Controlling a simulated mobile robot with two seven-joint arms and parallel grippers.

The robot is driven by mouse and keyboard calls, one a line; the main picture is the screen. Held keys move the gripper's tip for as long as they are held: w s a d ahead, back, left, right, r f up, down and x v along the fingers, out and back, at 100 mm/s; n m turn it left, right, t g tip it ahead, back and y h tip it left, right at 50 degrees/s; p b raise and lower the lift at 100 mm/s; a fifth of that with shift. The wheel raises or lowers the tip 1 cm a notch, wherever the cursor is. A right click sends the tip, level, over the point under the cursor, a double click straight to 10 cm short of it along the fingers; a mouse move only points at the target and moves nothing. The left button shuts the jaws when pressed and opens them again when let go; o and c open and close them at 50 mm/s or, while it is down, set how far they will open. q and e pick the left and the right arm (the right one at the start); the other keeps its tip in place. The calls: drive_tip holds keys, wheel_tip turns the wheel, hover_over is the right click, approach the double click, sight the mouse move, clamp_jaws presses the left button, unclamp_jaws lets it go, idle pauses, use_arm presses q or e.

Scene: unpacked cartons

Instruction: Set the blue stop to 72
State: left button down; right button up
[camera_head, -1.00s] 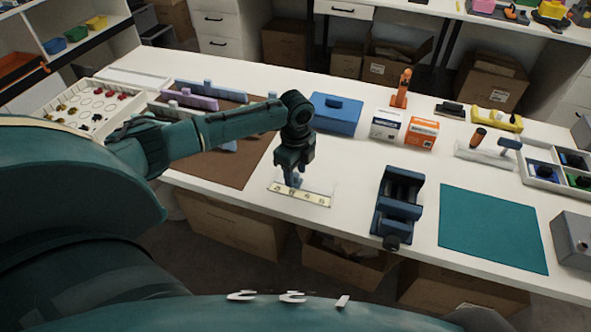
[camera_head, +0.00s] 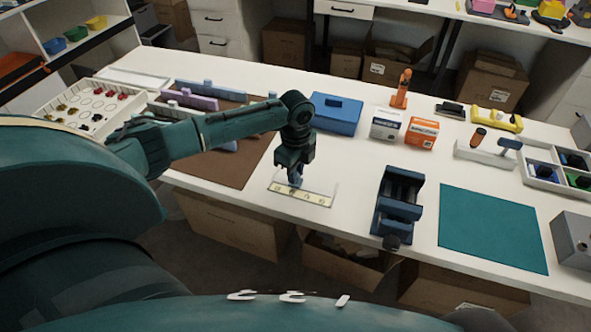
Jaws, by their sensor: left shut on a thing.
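A pale ruler-like scale (camera_head: 314,197) with small dark marks lies on the white table near its front edge. The blue stop (camera_head: 296,181) stands on it toward its left part, mostly hidden by my gripper. My left gripper (camera_head: 295,174) points down from above and is shut on the blue stop. The numbers on the scale are too small to read, so I cannot tell its setting. My right gripper is not in view.
A dark blue vise (camera_head: 398,205) stands right of the scale, and a teal mat (camera_head: 493,228) lies beyond it. A brown mat (camera_head: 222,168) with blocks is at left. A blue box (camera_head: 336,114) stands behind. White table is clear around the scale.

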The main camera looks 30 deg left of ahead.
use_arm(q)
drive_tip(key=d, duration=0.2)
drive_tip(key=w+d+p, duration=0.1)
drive_tip(key=d, duration=0.1)
drive_tip(key=c, duration=1.3)
unclamp_jaws()
drive_tip(key=shift+a, duration=0.1)
wheel_tip(320, 180, up, 13)
